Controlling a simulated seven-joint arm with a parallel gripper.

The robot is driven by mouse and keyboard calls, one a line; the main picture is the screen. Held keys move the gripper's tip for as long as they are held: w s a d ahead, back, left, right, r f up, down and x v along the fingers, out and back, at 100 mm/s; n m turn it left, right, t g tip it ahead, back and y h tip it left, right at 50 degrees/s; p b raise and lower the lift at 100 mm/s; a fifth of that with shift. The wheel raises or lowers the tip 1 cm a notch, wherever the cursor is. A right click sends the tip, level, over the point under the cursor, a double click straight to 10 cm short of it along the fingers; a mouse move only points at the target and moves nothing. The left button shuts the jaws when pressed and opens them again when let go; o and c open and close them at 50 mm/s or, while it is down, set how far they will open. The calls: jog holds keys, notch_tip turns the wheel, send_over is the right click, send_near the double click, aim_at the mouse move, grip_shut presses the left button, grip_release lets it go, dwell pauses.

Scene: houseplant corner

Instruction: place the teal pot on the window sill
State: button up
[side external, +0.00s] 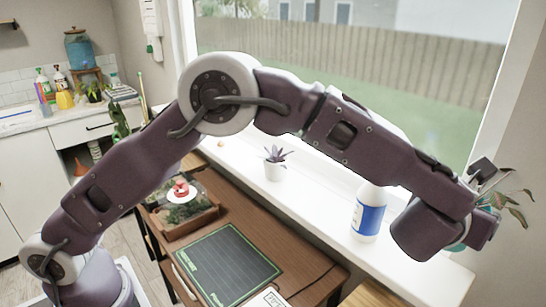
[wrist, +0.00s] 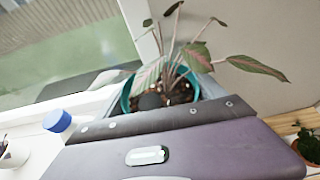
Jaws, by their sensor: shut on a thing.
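The teal pot (wrist: 125,100) holds dark soil and a plant with long green and reddish leaves. In the side view a little of the pot (side external: 459,246) shows behind my arm's end, at the right end of the white window sill (side external: 312,207). My gripper (side external: 481,203) is at the pot and shut on it; my wrist hides most of the grip. In the wrist view a dark fingertip shows at the soil inside the rim. The pot's base is hidden, so I cannot tell whether it touches the sill.
A white bottle with a blue label (side external: 368,214) stands on the sill left of my wrist. A small white pot with a succulent (side external: 275,168) stands farther left. Bare sill lies between them. A brown desk with a green mat (side external: 228,265) is in front of the sill.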

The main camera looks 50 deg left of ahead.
jog(key=shift+w+r, duration=0.15)
notch_tip(320, 180, down, 10)
dwell(0.4)
jog(key=o, duration=1.7)
jog(key=v, duration=1.2)
jog(key=shift+d, duration=0.1)
